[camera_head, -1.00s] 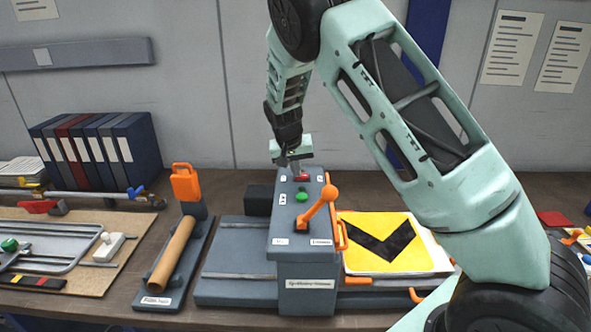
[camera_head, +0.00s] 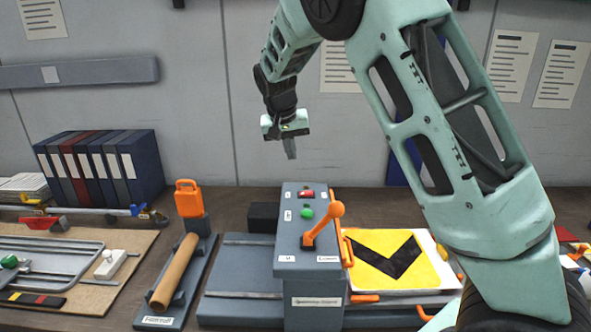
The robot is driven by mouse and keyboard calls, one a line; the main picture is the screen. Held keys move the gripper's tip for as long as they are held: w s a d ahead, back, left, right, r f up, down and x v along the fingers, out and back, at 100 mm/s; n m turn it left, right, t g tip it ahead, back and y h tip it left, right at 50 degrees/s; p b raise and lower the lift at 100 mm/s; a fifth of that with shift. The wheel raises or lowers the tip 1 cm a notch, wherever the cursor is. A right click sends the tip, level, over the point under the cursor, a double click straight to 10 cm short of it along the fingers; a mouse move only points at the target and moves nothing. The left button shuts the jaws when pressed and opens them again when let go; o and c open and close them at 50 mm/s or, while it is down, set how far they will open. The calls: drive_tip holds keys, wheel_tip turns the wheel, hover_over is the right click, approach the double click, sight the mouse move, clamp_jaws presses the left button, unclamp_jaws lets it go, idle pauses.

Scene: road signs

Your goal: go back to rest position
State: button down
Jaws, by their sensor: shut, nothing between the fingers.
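My gripper (camera_head: 290,152) hangs in the air above the grey control box, fingers pointing down. It is shut and holds nothing. The grey control box (camera_head: 312,270) stands on the bench with a red button (camera_head: 306,194), a green button (camera_head: 307,212) and an orange lever (camera_head: 323,226) on its top. A clear gap lies between my fingertips and the red button. My mint-green arm reaches in from the right side.
A yellow sign with a black chevron (camera_head: 425,255) lies right of the box. A brown roll (camera_head: 175,271) lies in a holder with an orange handle (camera_head: 188,199) at left. Binders (camera_head: 140,163) stand at the back left. Air around my gripper is free.

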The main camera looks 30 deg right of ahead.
drive_tip(key=shift+a+r, duration=0.25)
drive_tip(key=shift+r, duration=0.4)
drive_tip(key=s+a+f+n+g+y+b, duration=0.1)
drive_tip(key=s+a+f+n+y+b, duration=0.2)
drive_tip(key=s+a, duration=0.65)
drive_tip(key=s+a+f+n+y+b, duration=0.1)
drive_tip(key=s+a+f+n, duration=0.35)
drive_tip(key=s+a, duration=0.5)
drive_tip(key=s+a+f+n+b, duration=0.1)
drive_tip(key=s+a+f+n, duration=0.2)
drive_tip(key=s, duration=0.6)
drive_tip(key=s+a+f+n+b, duration=0.2)
drive_tip(key=s+a+f+n, duration=0.1)
drive_tip(key=s, duration=0.7)
drive_tip(key=shift+s+a+g, duration=0.15)
drive_tip(key=shift+s+g, duration=0.05)
drive_tip(key=shift+g, duration=0.2)
drive_tip(key=shift+n, duration=0.25)
